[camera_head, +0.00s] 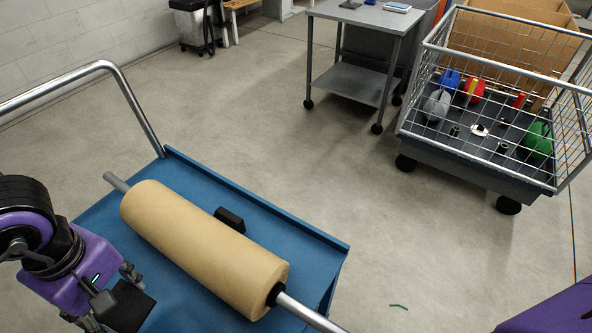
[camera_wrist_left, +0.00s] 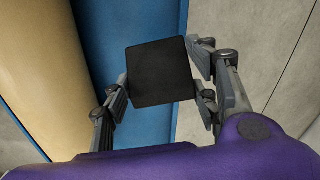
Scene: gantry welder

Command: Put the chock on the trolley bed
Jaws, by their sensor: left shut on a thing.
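The trolley bed (camera_head: 190,178) is blue with a raised rim and fills the lower left of the head view. It also shows in the wrist view (camera_wrist_left: 100,30). My left gripper (camera_head: 112,298) is at the bed's near-left side. It is shut on a black chock (camera_wrist_left: 162,72), whose square face shows between the fingers. The held chock also shows in the head view (camera_head: 132,308), over the near part of the bed; I cannot tell whether it touches. Another black chock (camera_head: 230,219) lies on the bed against the roll's far side. My right gripper is out of view.
A tan roll (camera_head: 200,240) on a metal bar lies diagonally across the bed, close to the held chock. A metal handle (camera_head: 105,66) rises at the trolley's left end. A wire cart (camera_head: 470,160) and a grey table (camera_head: 365,20) stand beyond open floor.

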